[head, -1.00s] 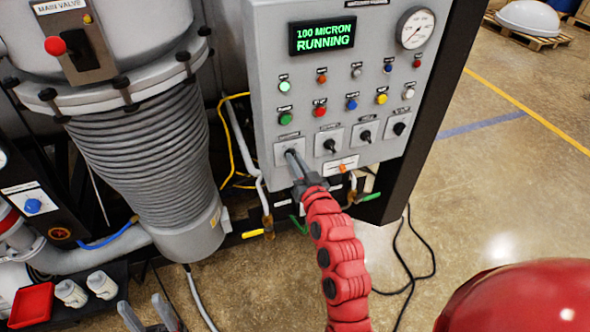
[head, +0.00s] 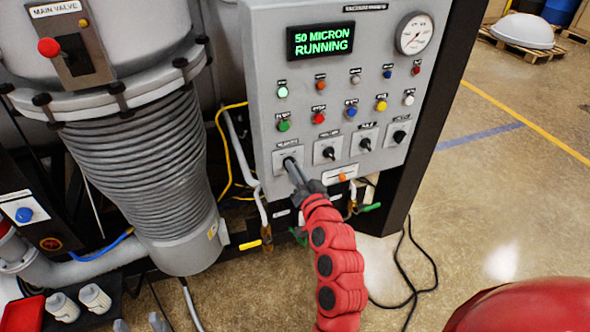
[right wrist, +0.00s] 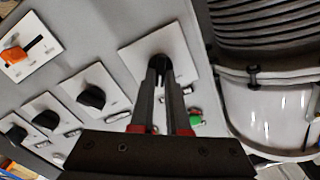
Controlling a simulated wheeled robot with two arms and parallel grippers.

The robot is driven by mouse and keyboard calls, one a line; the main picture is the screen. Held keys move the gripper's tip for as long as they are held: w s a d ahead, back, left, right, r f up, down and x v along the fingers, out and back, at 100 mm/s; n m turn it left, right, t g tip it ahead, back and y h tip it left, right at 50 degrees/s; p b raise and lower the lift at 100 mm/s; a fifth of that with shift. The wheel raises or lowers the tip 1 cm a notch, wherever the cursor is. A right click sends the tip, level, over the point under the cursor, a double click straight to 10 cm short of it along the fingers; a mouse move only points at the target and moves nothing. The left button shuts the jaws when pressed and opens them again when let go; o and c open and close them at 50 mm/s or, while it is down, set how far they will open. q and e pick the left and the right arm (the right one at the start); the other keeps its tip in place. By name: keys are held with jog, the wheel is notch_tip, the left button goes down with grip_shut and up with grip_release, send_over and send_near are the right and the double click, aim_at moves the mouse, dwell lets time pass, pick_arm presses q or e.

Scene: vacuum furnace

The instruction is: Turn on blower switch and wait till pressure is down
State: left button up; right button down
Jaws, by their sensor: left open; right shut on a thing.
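The grey control panel (head: 262,100) fills the middle of the head view. Its display (head: 320,41) reads "50 MICRON RUNNING" in green. The leftmost of the black rotary switches (head: 281,158) sits on a pale plate in the panel's lower row; its label is too small to read. My right gripper (head: 292,167) is shut on this switch's knob. In the right wrist view the fingers (right wrist: 162,98) straddle the black knob (right wrist: 158,66), which they partly hide. My left gripper (head: 140,325) is open and empty at the bottom edge, with only its fingertips showing.
A round pressure gauge (head: 414,33) is at the panel's upper right. Coloured buttons and lamps sit above the switches. The ribbed vessel (head: 140,165) and main valve lever (head: 49,47) stand to the left. A black cable (head: 411,275) lies on the otherwise open floor at right.

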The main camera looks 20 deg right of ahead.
jog(key=shift+f, duration=0.1)
jog(key=c, duration=0.9)
grip_release()
jog(key=s+p, duration=0.8)
jog(key=s, duration=0.9)
jog(key=shift+s+d, duration=0.2)
jog(key=shift+d, duration=0.05)
jog(key=shift+d, duration=0.15)
